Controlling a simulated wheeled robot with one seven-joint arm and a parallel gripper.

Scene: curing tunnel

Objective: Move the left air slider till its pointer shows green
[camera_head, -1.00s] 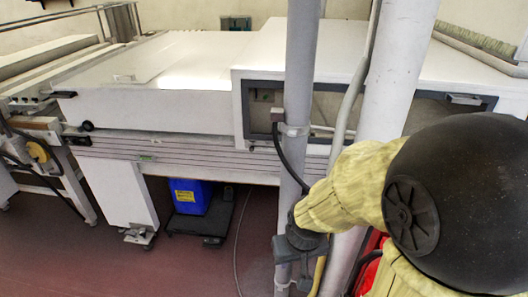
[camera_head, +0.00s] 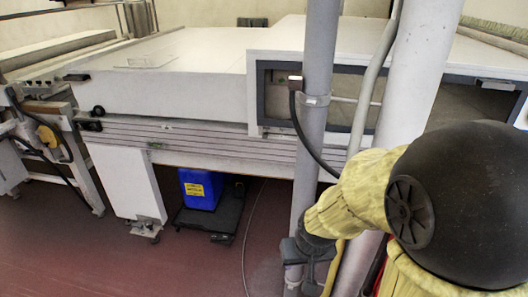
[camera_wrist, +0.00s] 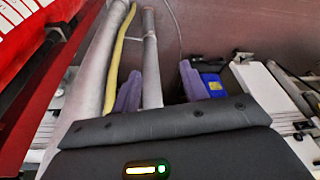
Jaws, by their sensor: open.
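I cannot make out the left air slider, its pointer or any green mark in either view. The long white machine (camera_head: 190,92) stands across the head view, with a dark-framed opening (camera_head: 275,88) on its right part, partly hidden by grey pipes. My gripper (camera_wrist: 160,90) shows in the wrist view with its two purple fingers apart. A grey pipe (camera_wrist: 151,55) shows between the fingers in the picture; I cannot tell how far beyond them it is. Nothing is seen held. In the head view my yellow-sleeved arm reaches down in front of the pipes.
Upright grey pipes (camera_head: 317,100) and a thicker white pipe (camera_head: 410,75) stand close by my arm. A blue container (camera_head: 200,188) sits on a black platform (camera_head: 222,222) under the machine. A red structure (camera_wrist: 40,80) fills the wrist view's left side. Red floor (camera_head: 90,255) is clear at front left.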

